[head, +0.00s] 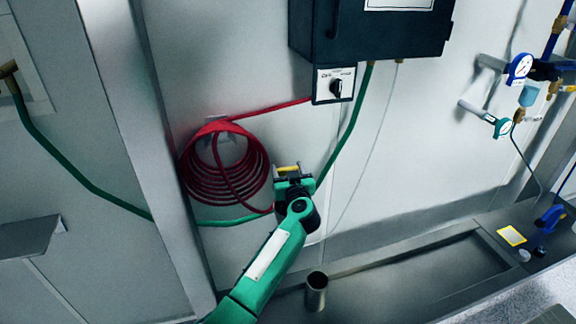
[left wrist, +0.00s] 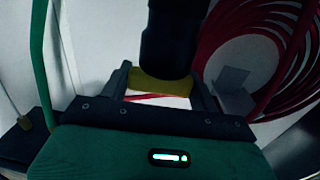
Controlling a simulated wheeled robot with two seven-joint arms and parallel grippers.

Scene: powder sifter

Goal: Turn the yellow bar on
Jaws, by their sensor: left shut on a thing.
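The yellow bar (head: 288,170) is a short piece at the tip of my left gripper (head: 290,178), in front of the wall beside the red coiled hose. In the left wrist view the yellow bar (left wrist: 162,86) lies crosswise between the two fingers of my left gripper (left wrist: 163,90), which is shut on it. A dark cylinder (left wrist: 172,45) stands just beyond the bar and touches or nearly touches it. The mount behind the bar is mostly hidden by the gripper in the head view. My right gripper is not seen.
A red coiled hose (head: 224,165) hangs left of the gripper. A dark control box (head: 370,30) with a switch panel (head: 334,85) is above. A green hose (head: 350,125) runs down close by. Gauges (head: 519,68) are at right. A metal cup (head: 316,290) stands below.

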